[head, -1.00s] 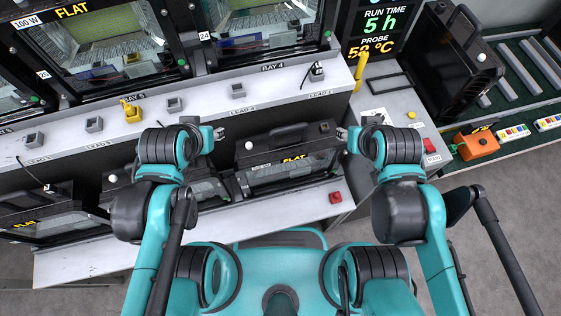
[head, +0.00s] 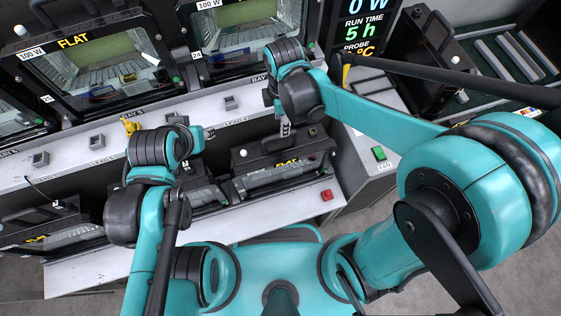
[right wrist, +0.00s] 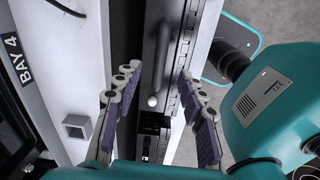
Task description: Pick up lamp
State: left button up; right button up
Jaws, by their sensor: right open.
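A black floodlight lamp with a top handle, a white knob and a yellow FLAT label (head: 285,166) sits on the lower shelf below the bench. In the right wrist view its handle (right wrist: 162,50) and white knob lie below and between my fingers. My right gripper (head: 284,130) is over the lamp's top near the handle, and its tip is partly hard to make out.
Another FLAT lamp (head: 50,240) lies at the left of the lower shelf. Lit lamps (head: 100,60) stand in bays behind the white bench (head: 110,140). A red button (head: 327,195) is at the shelf's right end. A green FAN switch (head: 379,153) is on the right cabinet.

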jog(key=shift+a+f+n, duration=0.15)
jog(key=shift+a+n, duration=0.15)
jog(key=shift+n, duration=0.1)
jog(key=shift+a+f, duration=0.1)
jog(key=shift+f, duration=0.25)
notch_tip(320, 180, down, 7)
jog(key=b, duration=0.2)
jog(key=shift+f+b, duration=0.1)
jog(key=shift+b, duration=0.25)
grip_shut()
